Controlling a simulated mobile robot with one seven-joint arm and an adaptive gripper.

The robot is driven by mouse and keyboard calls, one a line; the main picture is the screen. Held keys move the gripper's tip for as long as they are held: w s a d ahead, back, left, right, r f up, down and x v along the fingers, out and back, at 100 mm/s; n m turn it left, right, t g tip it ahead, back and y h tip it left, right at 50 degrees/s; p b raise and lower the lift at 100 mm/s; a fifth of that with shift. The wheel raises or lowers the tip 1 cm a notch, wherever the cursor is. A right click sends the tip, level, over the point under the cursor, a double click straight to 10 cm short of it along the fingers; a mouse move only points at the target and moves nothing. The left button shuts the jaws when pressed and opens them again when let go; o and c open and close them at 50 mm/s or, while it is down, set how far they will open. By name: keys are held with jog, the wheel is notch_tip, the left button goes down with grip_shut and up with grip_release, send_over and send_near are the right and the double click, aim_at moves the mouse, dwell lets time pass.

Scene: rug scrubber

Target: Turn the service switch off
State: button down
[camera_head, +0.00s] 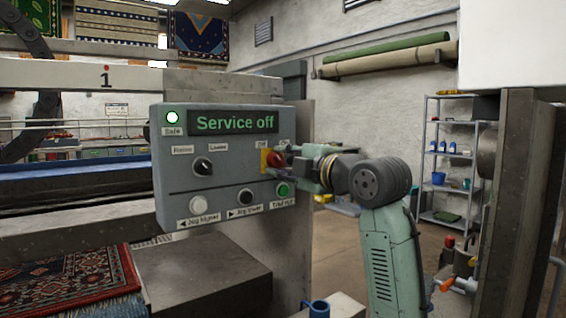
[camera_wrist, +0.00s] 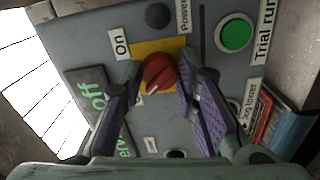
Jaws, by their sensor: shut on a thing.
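The service switch is a red rotary knob (camera_head: 276,158) on a yellow plate (camera_head: 264,161), at the right side of a grey control panel (camera_head: 170,145). In the wrist view the red knob (camera_wrist: 158,74) sits between my two fingers, with an "On" label beside the yellow plate (camera_wrist: 145,48). My gripper (camera_head: 284,161) is shut on the knob, reaching in from the right; it also shows in the wrist view (camera_wrist: 161,82). The panel display (camera_head: 234,122) reads "Service off" in green. The "Safe" lamp (camera_head: 172,118) looks bright. My fingers partly hide the knob and the labels around it.
The panel also holds a black selector (camera_head: 203,166), a white button (camera_head: 200,204), a black button (camera_head: 246,196) and a green "Trial run" button (camera_head: 283,189), close below my gripper. A metal post (camera_head: 515,190) stands at the right. A shelf (camera_head: 450,150) is farther back.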

jog(key=c, duration=1.2)
grip_release()
jog(key=v, duration=1.2)
